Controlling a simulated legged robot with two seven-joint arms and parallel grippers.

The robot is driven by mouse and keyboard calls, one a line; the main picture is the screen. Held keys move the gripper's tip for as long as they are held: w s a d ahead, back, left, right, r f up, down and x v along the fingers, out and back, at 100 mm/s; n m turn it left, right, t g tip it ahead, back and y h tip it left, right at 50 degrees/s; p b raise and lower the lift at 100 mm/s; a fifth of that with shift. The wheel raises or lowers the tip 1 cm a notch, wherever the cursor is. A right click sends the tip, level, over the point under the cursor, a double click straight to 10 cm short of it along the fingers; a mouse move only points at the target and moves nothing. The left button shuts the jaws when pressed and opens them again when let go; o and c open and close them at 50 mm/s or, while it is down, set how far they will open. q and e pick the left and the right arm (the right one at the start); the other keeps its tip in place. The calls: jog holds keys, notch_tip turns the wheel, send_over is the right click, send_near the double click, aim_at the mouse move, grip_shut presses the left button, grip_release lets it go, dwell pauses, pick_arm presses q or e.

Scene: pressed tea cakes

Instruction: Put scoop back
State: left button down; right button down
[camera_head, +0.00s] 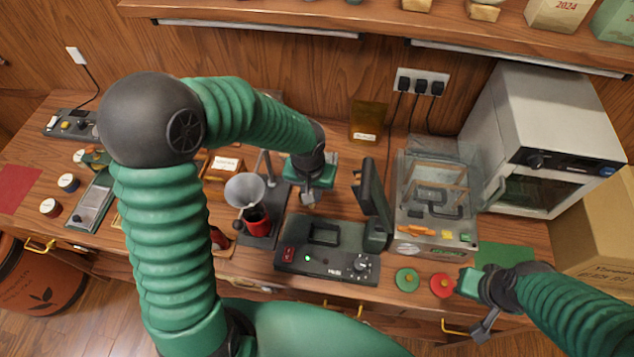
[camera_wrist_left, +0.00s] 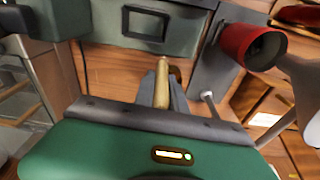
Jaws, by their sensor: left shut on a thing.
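My left gripper (camera_head: 313,193) is behind the black control device, to the right of the funnel stand. In the left wrist view its fingers (camera_wrist_left: 162,88) are shut on a slim tan handle (camera_wrist_left: 161,92), which looks like the scoop's handle. The scoop's head is hidden, and I cannot make out the scoop in the head view. My right gripper (camera_head: 475,300) is at the lower right, near the table's front edge, with nothing visible in it. I cannot tell whether it is open.
A grey funnel (camera_head: 245,188) stands over a red cup (camera_head: 257,220), left of the black device (camera_head: 325,250) with its upright screen (camera_head: 374,203). A clear-topped machine (camera_head: 432,215) and a white oven (camera_head: 540,130) stand right. Green (camera_head: 407,279) and red (camera_head: 442,285) discs lie in front.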

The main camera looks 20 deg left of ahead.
pick_arm(q)
jog(key=w+a+r+n+y, duration=0.1)
jog(key=w+a+r+n, duration=0.15)
jog(key=w+n, duration=0.65)
jog(key=shift+n+g, duration=0.3)
jog(key=shift+n, duration=0.1)
jog(key=f, duration=0.3)
jog(key=s+f+p, duration=0.1)
jog(key=f, duration=0.2)
jog(key=f+p, duration=0.1)
jog(key=f, duration=0.2)
jog(key=shift+s+d, duration=0.1)
jog(key=shift+s, duration=0.25)
jog(key=shift+f, duration=0.3)
jog(key=c, duration=1.4)
grip_release()
jog(key=shift+o, duration=0.2)
